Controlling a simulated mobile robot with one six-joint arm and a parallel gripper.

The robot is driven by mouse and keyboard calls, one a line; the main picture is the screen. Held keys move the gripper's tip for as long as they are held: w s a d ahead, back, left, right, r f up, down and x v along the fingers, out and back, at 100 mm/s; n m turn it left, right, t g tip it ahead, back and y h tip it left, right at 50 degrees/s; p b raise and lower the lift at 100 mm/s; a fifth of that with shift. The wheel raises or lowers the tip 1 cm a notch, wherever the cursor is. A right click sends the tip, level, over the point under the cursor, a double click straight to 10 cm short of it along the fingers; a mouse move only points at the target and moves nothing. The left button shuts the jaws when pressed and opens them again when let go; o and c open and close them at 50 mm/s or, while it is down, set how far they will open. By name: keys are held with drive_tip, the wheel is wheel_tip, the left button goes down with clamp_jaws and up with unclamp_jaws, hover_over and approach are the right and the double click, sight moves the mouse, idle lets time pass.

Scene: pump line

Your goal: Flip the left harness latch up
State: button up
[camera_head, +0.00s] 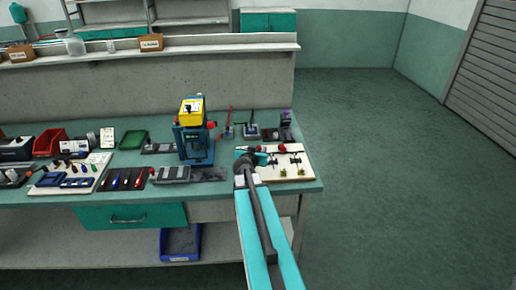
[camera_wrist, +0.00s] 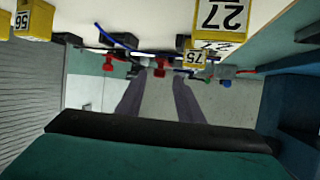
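A pale board (camera_head: 291,176) at the right end of the bench carries small dark upright fittings with yellowish feet. A red part (camera_head: 282,148) is at its back edge. I cannot tell which small part is the left harness latch, or how it is set. My gripper (camera_head: 260,158) is at the board's left side, partly hidden by my arm. In the wrist view, my gripper's two grey fingers (camera_wrist: 160,82) stand apart with a gap between them. A red part (camera_wrist: 160,70) appears in line with that gap; contact cannot be told. Another red part (camera_wrist: 113,65) is to its left.
A blue press-like stand with a yellow top (camera_head: 191,112) is left of my gripper. Yellow numbered blocks (camera_wrist: 219,18) appear in the wrist view. Small tools and trays fill the bench's left. The floor (camera_head: 400,170) to the right is clear.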

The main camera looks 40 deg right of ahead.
drive_tip(key=shift+w+d+f, duration=0.15)
drive_tip(key=shift+w+d, duration=0.05)
drive_tip(key=shift+d, duration=0.25)
clamp_jaws()
